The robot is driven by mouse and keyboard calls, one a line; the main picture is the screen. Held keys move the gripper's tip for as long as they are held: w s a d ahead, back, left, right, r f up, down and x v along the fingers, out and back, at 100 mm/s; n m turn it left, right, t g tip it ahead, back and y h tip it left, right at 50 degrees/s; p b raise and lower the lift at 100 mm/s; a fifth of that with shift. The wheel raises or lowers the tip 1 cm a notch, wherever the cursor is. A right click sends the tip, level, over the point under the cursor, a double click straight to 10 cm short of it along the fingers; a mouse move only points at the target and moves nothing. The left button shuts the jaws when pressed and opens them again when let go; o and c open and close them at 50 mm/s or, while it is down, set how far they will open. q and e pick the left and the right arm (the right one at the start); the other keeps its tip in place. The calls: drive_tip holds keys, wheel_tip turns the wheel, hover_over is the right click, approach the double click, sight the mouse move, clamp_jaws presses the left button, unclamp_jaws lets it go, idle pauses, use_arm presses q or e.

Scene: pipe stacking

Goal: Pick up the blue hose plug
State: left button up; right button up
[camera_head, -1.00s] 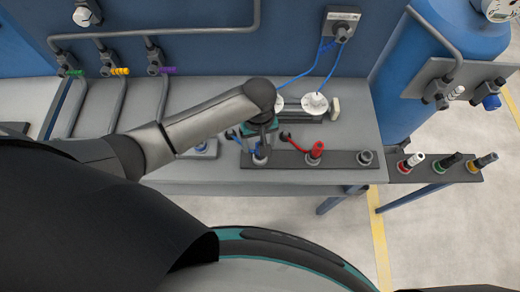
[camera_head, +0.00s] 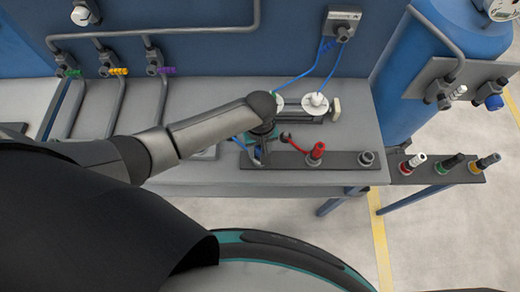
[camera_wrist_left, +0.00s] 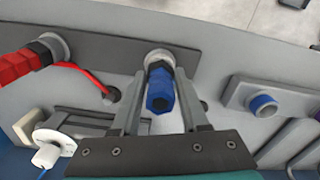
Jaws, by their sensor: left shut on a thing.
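The blue hose plug (camera_wrist_left: 160,92) shows in the left wrist view between the two fingers of my left gripper (camera_wrist_left: 160,100), which is shut on it. A silver collar (camera_wrist_left: 158,60) on the dark rack is at the plug's far end, so the plug appears to be still at its socket. In the head view my left gripper (camera_head: 260,150) is over the left end of the rack (camera_head: 288,161), and my wrist hides most of the plug. My right gripper is not in view.
A red plug (camera_head: 317,150) with a red hose stands beside it on the rack, near an empty-looking socket (camera_head: 366,157). A fitting with a blue ring (camera_wrist_left: 262,104) is to the right in the wrist view. White round parts (camera_head: 315,106) stand behind. More plugs (camera_head: 448,162) are at the far right.

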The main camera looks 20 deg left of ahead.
use_arm(q)
clamp_jaws()
idle(0.8)
